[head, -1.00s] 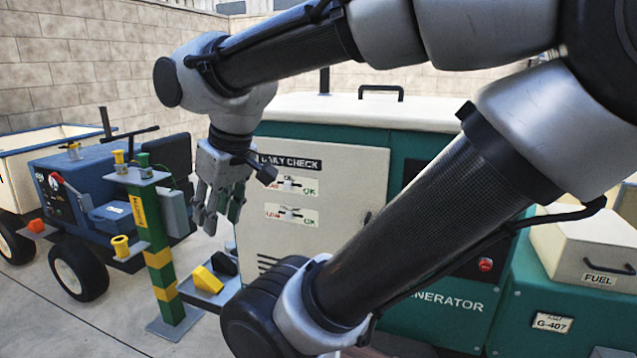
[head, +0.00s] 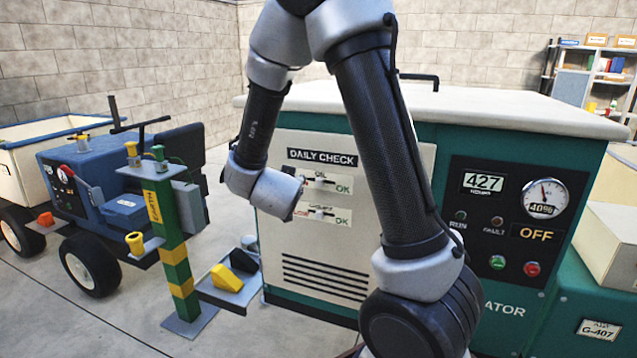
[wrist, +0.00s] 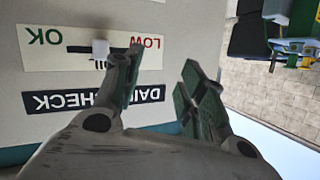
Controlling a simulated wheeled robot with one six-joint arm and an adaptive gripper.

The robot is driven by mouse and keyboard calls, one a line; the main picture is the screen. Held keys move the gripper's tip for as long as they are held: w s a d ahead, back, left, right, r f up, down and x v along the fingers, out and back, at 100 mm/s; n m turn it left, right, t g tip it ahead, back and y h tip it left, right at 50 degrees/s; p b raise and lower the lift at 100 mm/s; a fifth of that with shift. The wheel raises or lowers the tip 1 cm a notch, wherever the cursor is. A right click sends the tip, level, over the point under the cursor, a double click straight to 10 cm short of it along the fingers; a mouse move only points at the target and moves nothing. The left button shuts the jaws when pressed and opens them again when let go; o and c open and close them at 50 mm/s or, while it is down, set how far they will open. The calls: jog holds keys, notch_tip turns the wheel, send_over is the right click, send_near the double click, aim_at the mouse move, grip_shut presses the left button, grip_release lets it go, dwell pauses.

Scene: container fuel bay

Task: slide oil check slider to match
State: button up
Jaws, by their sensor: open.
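The DAILY CHECK panel (head: 390,155) is on the front of the green generator. Its upper oil slider (head: 320,180) has a small pale knob and a green OK at the right. In the wrist view, upside down, the white oil slider knob (wrist: 100,48) sits near the middle of its dark slot, between green OK and red LOW. My gripper (wrist: 162,60) is open and empty. One finger overlaps the LOW end of the slot, beside the knob; whether it touches the panel I cannot tell. In the head view my wrist hides the fingers.
A second slider (head: 322,213) is just below the oil one. The gauge panel (head: 507,215) is to the right. A green-and-yellow post (head: 170,240) and a blue cart (head: 95,195) stand to the left. A low tray with a yellow wedge (head: 226,278) is near the panel's foot.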

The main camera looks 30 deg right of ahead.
aim_at(318, 180)
jog(key=s+d+f+m+g+h, duration=0.1)
jog(key=s+d+f+m+h, duration=0.15)
jog(key=s+h, duration=0.35)
jog(key=shift+n+h, duration=0.45)
jog(key=shift+h, duration=0.05)
jog(key=x, duration=0.8)
jog(key=shift+w+r, duration=0.3)
jog(key=shift+w, duration=0.15)
grip_shut()
